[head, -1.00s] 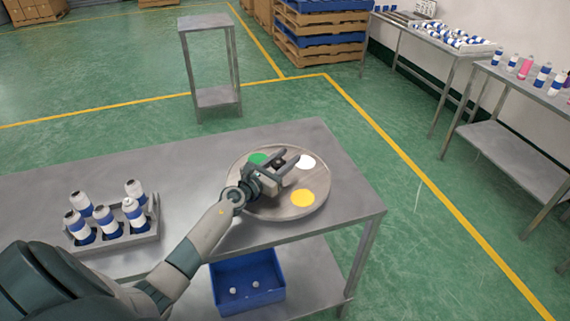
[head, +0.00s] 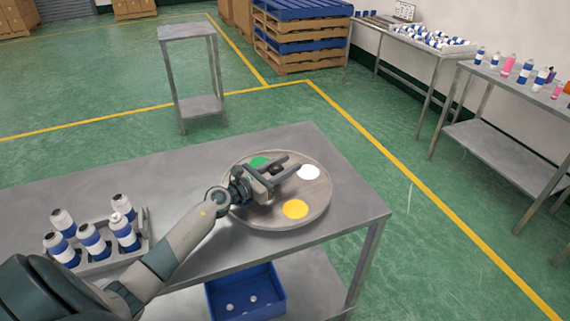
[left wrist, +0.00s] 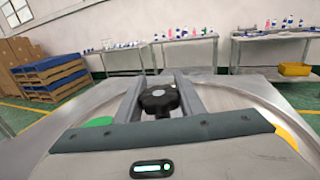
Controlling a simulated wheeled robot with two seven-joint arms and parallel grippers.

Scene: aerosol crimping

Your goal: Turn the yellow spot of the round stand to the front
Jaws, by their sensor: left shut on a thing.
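The round stand (head: 318,198) is a flat grey-brown disc on the right part of the metal table. Its yellow spot (head: 295,209) lies at the front, a little right of the disc's middle. A white spot (head: 309,172) is at the right and a green spot (head: 259,162) at the back left. My left gripper (head: 290,163) reaches over the disc from the left. In the left wrist view its fingers are shut on a black knob (left wrist: 160,100) at the disc's middle; the arm hides part of the disc's left side. My right gripper is out of view.
A grey rack (head: 112,262) with several white-and-blue cans stands at the left of the table (head: 130,175). A blue bin (head: 245,292) sits on the shelf below. Side tables with more cans stand beyond. The table around the disc is clear.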

